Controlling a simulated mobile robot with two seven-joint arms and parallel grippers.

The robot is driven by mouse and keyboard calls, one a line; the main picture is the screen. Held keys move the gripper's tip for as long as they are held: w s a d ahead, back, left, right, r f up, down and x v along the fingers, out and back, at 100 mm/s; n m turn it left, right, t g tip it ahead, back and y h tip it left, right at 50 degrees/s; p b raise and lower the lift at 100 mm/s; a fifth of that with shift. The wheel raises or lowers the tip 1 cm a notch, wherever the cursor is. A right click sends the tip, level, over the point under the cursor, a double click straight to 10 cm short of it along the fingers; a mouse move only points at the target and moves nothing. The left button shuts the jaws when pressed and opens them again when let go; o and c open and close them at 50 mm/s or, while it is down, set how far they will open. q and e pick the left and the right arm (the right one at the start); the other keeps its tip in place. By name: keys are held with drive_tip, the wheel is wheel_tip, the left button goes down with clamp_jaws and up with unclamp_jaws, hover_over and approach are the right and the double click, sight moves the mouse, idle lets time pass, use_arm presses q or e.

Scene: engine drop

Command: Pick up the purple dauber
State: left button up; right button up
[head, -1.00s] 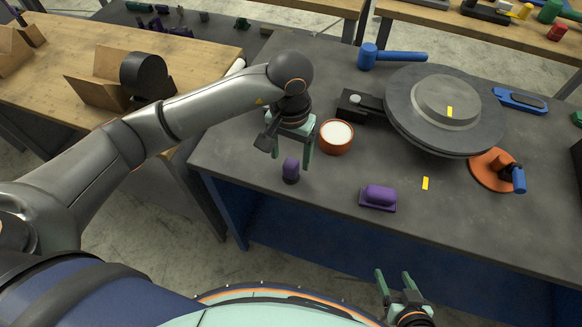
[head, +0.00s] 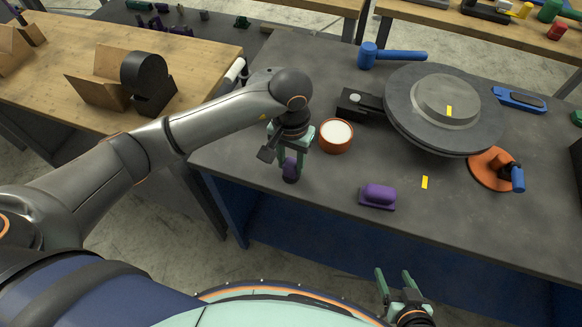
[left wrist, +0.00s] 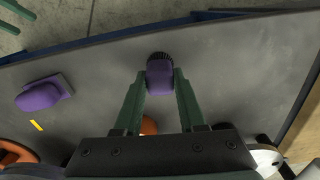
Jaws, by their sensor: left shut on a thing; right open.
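The purple dauber (head: 290,170) stands upright near the front left edge of the dark grey table (head: 320,190). My left gripper (head: 290,160) has come down over it and is shut on it. The left wrist view also shows the dauber (left wrist: 160,76), with a dark bristly end, between the green fingers (left wrist: 160,85). It appears to be still at the table surface. My right gripper (head: 394,280) is open and empty, low in front of the table.
An orange bowl with white contents (head: 336,146) stands just right of my left gripper. A purple block-shaped tool (head: 378,195) lies further right. A large grey disc (head: 445,140), a blue mallet (head: 370,57) and an orange disc tool (head: 487,175) lie beyond.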

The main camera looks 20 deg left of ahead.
use_arm(q)
clamp_jaws()
drive_tip(key=shift+r, duration=0.1)
drive_tip(key=shift+r, duration=0.5)
drive_tip(key=s+d+r+b, duration=0.2)
drive_tip(key=s+d+r, duration=0.6)
drive_tip(key=d+r, duration=0.3)
drive_tip(key=shift+d+r, duration=0.2)
drive_tip(key=shift+r, duration=0.25)
